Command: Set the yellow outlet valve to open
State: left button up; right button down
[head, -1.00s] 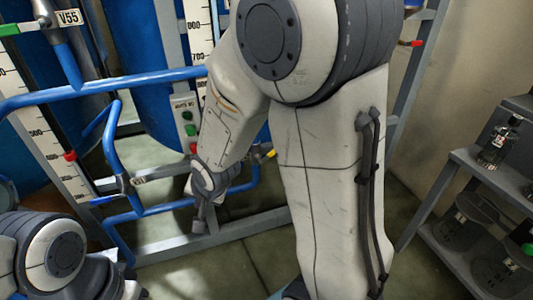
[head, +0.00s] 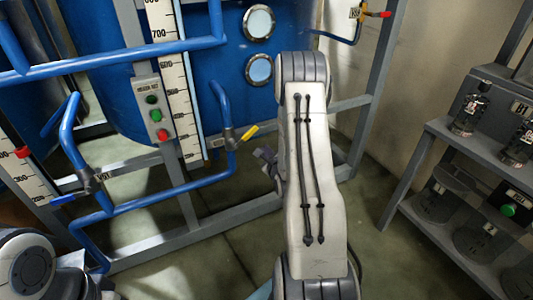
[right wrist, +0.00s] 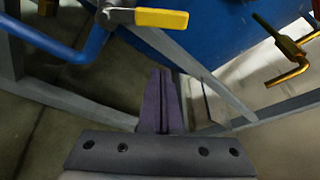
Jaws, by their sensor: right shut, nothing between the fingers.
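The yellow outlet valve handle (head: 249,132) sticks out up and to the right from a grey valve body (head: 229,138) on a blue pipe. In the right wrist view the yellow handle (right wrist: 161,18) lies level at the top, beyond the fingertips. My right gripper (head: 264,156) is just right of and below the handle, partly hidden by my arm. Its dark fingers (right wrist: 162,75) are together and empty, with no visible contact with the handle. My left arm shows at the lower left, with its gripper out of view.
Blue pipes (head: 180,192) and a grey frame (head: 235,204) surround the valve. A blue-handled valve (head: 62,199) is at left, a red-handled one (head: 380,14) at upper right. A button box (head: 152,108) hangs above. A shelf with bottles (head: 468,112) stands at right.

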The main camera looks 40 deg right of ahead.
aim_at(246, 137)
jog(key=shift+w+r+b, duration=0.1)
jog(key=shift+w+r, duration=0.2)
jog(key=shift+w, duration=0.65)
jog(key=shift+w+r+b, duration=0.15)
jog(key=shift+w+r, duration=0.1)
jog(key=shift+w, duration=0.7)
jog(key=shift+w+r+b, duration=0.1)
jog(key=shift+w+r, duration=0.2)
jog(key=shift+w, duration=0.65)
